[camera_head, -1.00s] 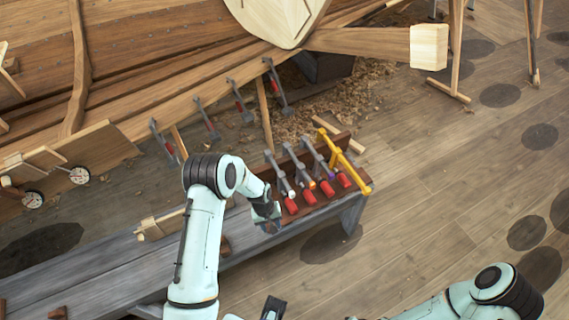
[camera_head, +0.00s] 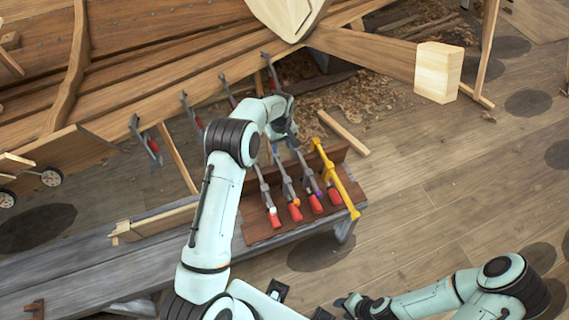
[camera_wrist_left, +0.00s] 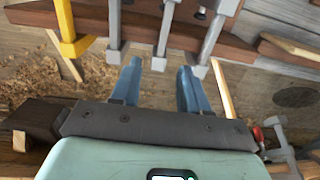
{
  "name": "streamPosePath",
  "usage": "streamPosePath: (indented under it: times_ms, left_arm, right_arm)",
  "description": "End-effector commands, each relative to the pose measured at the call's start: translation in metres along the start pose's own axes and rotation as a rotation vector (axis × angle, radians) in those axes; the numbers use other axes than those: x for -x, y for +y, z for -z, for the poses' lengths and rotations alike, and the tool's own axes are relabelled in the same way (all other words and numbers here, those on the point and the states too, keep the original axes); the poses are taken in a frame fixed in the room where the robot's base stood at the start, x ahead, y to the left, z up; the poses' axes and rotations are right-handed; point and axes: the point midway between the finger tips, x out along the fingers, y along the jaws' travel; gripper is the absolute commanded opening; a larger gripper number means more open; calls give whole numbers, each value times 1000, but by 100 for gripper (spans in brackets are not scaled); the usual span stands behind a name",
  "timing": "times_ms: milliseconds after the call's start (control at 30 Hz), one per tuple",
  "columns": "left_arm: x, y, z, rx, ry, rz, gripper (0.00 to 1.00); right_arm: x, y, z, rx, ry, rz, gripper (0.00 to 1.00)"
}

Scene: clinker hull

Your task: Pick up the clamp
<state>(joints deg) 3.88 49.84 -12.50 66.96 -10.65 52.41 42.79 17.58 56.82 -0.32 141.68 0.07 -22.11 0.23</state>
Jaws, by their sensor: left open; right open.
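On a brown rack (camera_head: 263,234) stand several grey clamps with red handles, among them a left one (camera_head: 265,195) and one with an orange collar (camera_head: 287,188), plus a yellow clamp (camera_head: 335,180) at the right end. My left gripper (camera_head: 287,136) is over the rack's far side, by the clamps' upper ends. In the left wrist view my left gripper (camera_wrist_left: 159,72) is open, with the end of a grey clamp bar (camera_wrist_left: 165,28) between or just beyond its fingertips; contact cannot be told. The yellow clamp (camera_wrist_left: 68,25) is left there. My right gripper (camera_head: 352,304) is low, away from the rack.
The rack stands on a grey bench (camera_head: 95,270). The wooden hull (camera_head: 150,60) lies behind, with more clamps (camera_head: 146,140) hanging along its lower plank. A loose wooden stick (camera_head: 343,132) lies on the shavings-strewn floor behind the rack. Floor to the right is open.

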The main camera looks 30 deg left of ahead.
Motion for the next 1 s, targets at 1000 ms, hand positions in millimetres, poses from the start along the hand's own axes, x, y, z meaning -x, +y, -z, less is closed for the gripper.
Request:
streamPosePath:
  times_ms: [1000]
  left_arm:
    - [-122, -2, 2, 0, -1, -1, 45]
  right_arm:
    - [16, -8, 8, 4, 11, 4, 43]
